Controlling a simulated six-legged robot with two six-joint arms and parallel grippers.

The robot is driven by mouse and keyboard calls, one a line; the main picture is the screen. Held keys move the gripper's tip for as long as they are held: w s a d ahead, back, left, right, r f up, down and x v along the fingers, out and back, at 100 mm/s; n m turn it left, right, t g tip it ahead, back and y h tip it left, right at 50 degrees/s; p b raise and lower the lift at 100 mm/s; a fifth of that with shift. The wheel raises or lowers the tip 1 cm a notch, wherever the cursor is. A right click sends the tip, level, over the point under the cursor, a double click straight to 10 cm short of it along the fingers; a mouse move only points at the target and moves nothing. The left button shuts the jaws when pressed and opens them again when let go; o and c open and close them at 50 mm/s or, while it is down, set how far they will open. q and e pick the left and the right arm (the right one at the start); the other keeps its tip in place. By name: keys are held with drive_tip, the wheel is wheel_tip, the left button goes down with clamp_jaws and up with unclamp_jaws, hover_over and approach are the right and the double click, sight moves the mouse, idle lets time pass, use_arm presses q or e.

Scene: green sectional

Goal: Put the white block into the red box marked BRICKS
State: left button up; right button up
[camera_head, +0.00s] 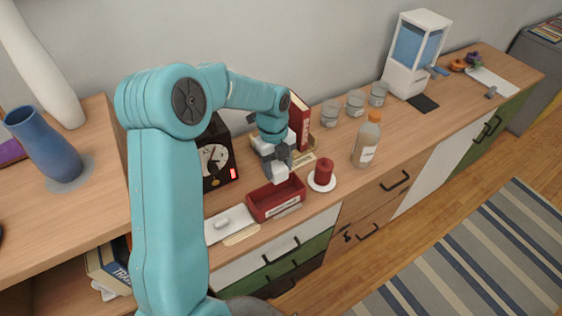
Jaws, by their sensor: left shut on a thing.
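The red box (264,205) with a pale label on its front stands on the wooden cabinet top, near its front edge; the label is too small to read. My left gripper (278,165) points down over the back of the box. It is shut on the white block (280,173), which hangs above the box's rear right part, at or just over the rim. The fingers partly hide the block. My right gripper is not in view.
A red candle (323,172) on a white saucer stands just right of the box. A black device with a dial (216,162) stands behind left. A bottle (367,141), several glasses (355,103) and a water dispenser (414,55) stand farther right. A white tray (218,224) lies left.

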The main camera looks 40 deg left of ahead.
use_arm(q)
drive_tip(key=shift+s+a+f, duration=0.1)
drive_tip(key=shift+a+f, duration=0.05)
drive_tip(key=shift+f, duration=0.05)
drive_tip(key=shift+s+f, duration=0.1)
drive_tip(key=shift+s, duration=0.1)
drive_tip(key=shift+s+d+f+b, duration=0.15)
drive_tip(key=shift+d+f+b, duration=0.05)
drive_tip(key=shift+b, duration=0.3)
drive_tip(key=shift+d+f, duration=0.1)
drive_tip(key=shift+f, duration=0.2)
drive_tip(key=shift+w+a+f+b, duration=0.1)
drive_tip(key=shift+f+b, duration=0.3)
drive_tip(key=shift+f, duration=0.1)
drive_tip(key=shift+w+a+f+b, duration=0.1)
drive_tip(key=shift+f+b, duration=0.3)
drive_tip(key=shift+f, duration=0.05)
drive_tip(key=shift+s+f, duration=0.1)
drive_tip(key=shift+f, duration=0.25)
drive_tip(key=shift+s+d+f+b, duration=0.1)
drive_tip(key=shift+f+b, duration=0.5)
drive_tip(key=shift+b, duration=0.2)
drive_tip(key=shift+w+f+b, duration=0.2)
drive_tip(key=shift+f+b, duration=0.6)
drive_tip(key=shift+f, duration=0.45)
drive_tip(key=shift+s+f+b, duration=0.15)
drive_tip(key=shift+f+b, duration=0.4)
drive_tip(key=shift+f, duration=0.05)
drive_tip(key=shift+f+b, duration=0.85)
drive_tip(key=shift+f, duration=0.45)
